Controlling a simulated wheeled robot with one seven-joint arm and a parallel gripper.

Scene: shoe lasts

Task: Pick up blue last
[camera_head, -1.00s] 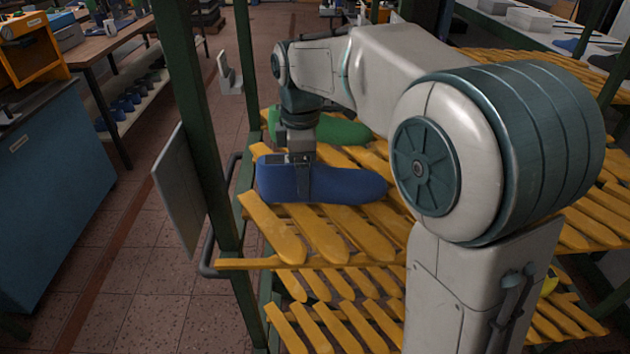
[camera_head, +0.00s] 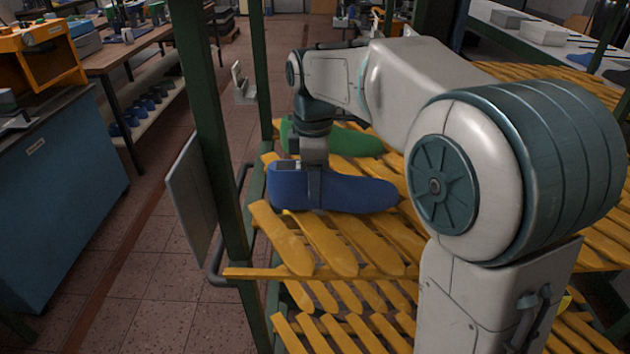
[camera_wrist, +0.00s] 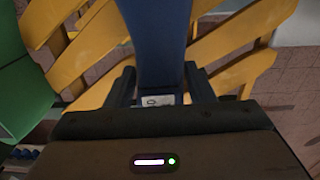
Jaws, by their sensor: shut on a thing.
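The blue last (camera_head: 350,192) lies lengthwise over the yellow slats of the rack, its toe to the right. My gripper (camera_head: 315,188) reaches down from above and is shut on its left, heel-side part, with a finger on the near side. In the wrist view the blue last (camera_wrist: 158,40) runs up between the two fingers of my gripper (camera_wrist: 160,90). I cannot tell whether the last touches the slats or is slightly above them.
A green last (camera_head: 345,143) lies on the slats just behind the blue one; it also shows in the wrist view (camera_wrist: 22,85). A green rack post (camera_head: 208,130) stands at the left, with a grey panel (camera_head: 190,200) beside it. Yellow slats (camera_head: 330,240) in front are bare.

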